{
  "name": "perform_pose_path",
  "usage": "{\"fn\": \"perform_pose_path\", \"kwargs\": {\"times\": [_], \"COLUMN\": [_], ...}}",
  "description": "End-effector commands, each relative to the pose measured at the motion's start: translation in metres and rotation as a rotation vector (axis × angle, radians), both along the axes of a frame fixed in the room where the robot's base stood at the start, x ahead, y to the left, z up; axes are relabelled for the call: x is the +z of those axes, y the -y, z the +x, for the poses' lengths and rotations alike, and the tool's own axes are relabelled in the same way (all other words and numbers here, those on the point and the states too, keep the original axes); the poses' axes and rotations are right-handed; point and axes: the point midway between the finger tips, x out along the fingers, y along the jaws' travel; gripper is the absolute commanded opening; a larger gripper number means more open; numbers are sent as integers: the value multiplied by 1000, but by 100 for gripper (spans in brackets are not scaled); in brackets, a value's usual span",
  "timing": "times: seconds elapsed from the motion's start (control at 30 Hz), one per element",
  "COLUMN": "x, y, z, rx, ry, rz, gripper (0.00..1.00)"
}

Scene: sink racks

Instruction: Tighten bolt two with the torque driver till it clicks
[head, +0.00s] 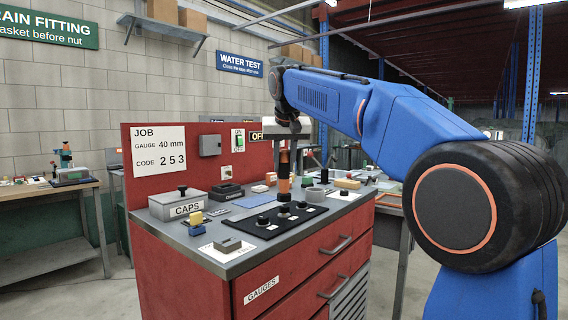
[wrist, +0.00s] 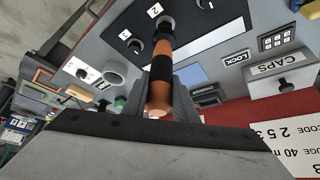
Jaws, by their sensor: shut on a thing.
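The torque driver (head: 284,186) has an orange and black body and stands upright, tip down. My gripper (head: 287,150) is shut around its upper part; in the wrist view my gripper (wrist: 162,88) has a finger on each side of the orange handle (wrist: 160,72). The driver's black lower end (wrist: 164,28) reaches the middle position of the black plate (head: 262,228), beside the label 2 (wrist: 155,10). Whether the tip is seated on bolt two cannot be told; the driver hides it. One other bolt (head: 263,221) stands to its left on the plate, another (head: 302,205) to its right.
The plate lies on a grey bench top over red drawers. A CAPS box (head: 187,208), a yellow-topped block (head: 196,222) and a grey gauge block (head: 228,245) stand left. A grey ring (head: 314,193) and a yellow block (head: 347,184) stand right. A red back panel (head: 140,205) rises behind.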

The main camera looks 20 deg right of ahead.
Motion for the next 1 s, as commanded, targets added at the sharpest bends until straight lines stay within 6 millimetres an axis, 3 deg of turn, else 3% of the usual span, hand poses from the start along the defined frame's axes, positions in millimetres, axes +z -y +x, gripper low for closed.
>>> {"fn": "perform_pose_path", "kwargs": {"times": [1.0], "x": [-7], "y": [0], "z": [-1], "rx": [0], "ry": [1], "rz": [0], "gripper": [0]}}
